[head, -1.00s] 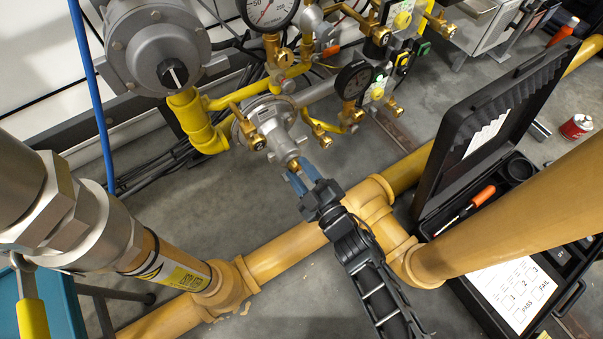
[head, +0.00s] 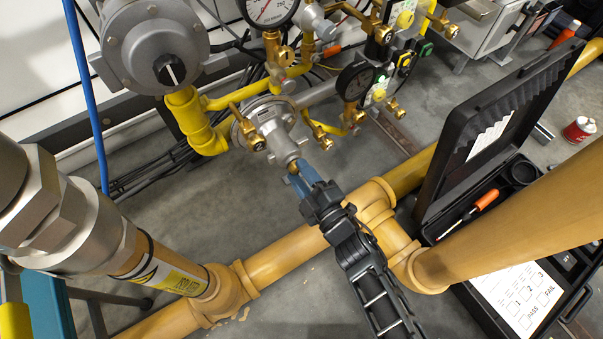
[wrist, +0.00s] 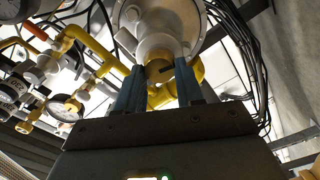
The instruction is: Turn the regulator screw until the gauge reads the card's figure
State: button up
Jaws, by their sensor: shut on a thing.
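The silver regulator (head: 270,127) sits at the centre, its brass screw (head: 294,168) pointing down toward me. My gripper (head: 298,180) has blue fingers shut on the screw. In the wrist view the brass screw (wrist: 158,72) shows between the two blue fingers (wrist: 157,88), under the regulator's body (wrist: 160,25). A white-faced gauge (head: 268,10) is cut by the top edge; a dark gauge (head: 355,82) stands right of the regulator. Neither reading is legible. A white sheet (head: 522,298) with numbered boxes, PASS and FAIL lies in the case; I see no legible target figure.
A yellow pipe (head: 290,255) crosses below my arm, and a thick one (head: 520,215) rises at right. The open black case (head: 490,115) holds an orange-handled screwdriver (head: 487,199). A blue hose (head: 88,90) hangs at left. A red can (head: 580,129) stands on the floor.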

jog(key=o, duration=1.1)
jog(key=shift+c, duration=0.2)
jog(key=shift+s, duration=0.1)
jog(key=p+v, duration=0.2)
jog(key=v, duration=0.5)
jog(key=shift+s+d+p, duration=0.25)
jog(key=shift+p, duration=0.1)
jog(key=shift+s, duration=0.1)
jog(key=s+d+r+m+h, duration=0.3)
jog(key=s+d+r+m, duration=0.15)
jog(key=s, duration=0.35)
jog(key=s+d+r+m+t+h, duration=0.1)
jog(key=s+d+r+m+h, duration=0.1)
jog(key=s+d+r+m, duration=0.35)
jog(key=s+d+r+m+h, duration=0.35)
jog(key=s+d, duration=0.25)
jog(key=s, duration=0.4)
jog(key=s+d+r+m+g+h, duration=0.15)
jog(key=s+r+m, duration=0.4)
jog(key=r, duration=0.65)
notch_tip(320, 180, up, 32)
jog(key=p, duration=3.2)
jog(key=shift+s+d, duration=0.3)
